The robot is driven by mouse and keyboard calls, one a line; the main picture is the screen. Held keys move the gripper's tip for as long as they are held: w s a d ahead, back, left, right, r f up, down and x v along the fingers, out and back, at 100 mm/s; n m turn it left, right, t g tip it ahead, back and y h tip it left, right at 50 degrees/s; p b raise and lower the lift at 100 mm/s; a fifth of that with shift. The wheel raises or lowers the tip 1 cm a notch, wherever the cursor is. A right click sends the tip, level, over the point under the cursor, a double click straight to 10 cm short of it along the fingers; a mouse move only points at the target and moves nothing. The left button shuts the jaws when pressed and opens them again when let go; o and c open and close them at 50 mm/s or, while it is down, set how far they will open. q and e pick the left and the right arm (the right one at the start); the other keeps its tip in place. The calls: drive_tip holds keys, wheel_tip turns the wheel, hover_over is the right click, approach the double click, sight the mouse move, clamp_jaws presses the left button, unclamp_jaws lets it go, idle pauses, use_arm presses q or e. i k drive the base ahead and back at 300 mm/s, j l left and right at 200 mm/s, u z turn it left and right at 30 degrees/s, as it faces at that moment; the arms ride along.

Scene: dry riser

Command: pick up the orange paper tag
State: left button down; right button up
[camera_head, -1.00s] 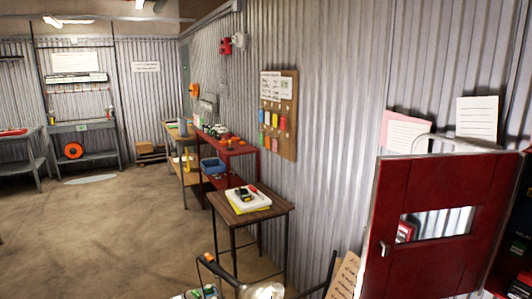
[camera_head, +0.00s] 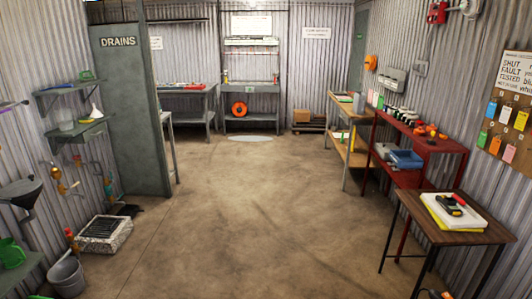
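Several small coloured paper tags hang in two rows on a brown pegboard (camera_head: 519,147) at the right edge of the view, on the corrugated wall. The board is partly cut off by the picture edge. Neither of my grippers is in view.
A small wooden table (camera_head: 452,233) with a white and yellow pad stands below the board. A red shelf unit (camera_head: 447,147) is behind it. The concrete floor (camera_head: 240,215) is clear in the middle. Shelves, a bucket (camera_head: 66,276) and a drain block (camera_head: 104,235) line the left.

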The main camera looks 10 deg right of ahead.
sight(495, 144)
drive_tip(key=i+j+u, duration=0.3)
drive_tip(key=i, duration=0.3)
drive_tip(key=i+j+u, duration=0.1)
drive_tip(key=i+u, duration=0.2)
drive_tip(key=i, duration=0.3)
drive_tip(key=i+l+z, duration=0.15)
drive_tip(key=i+z, duration=0.2)
drive_tip(key=i, duration=0.3)
drive_tip(key=i+z, duration=0.35)
drive_tip(key=i, duration=0.3)
drive_tip(key=i+j+z, duration=0.3)
drive_tip(key=i, duration=0.35)
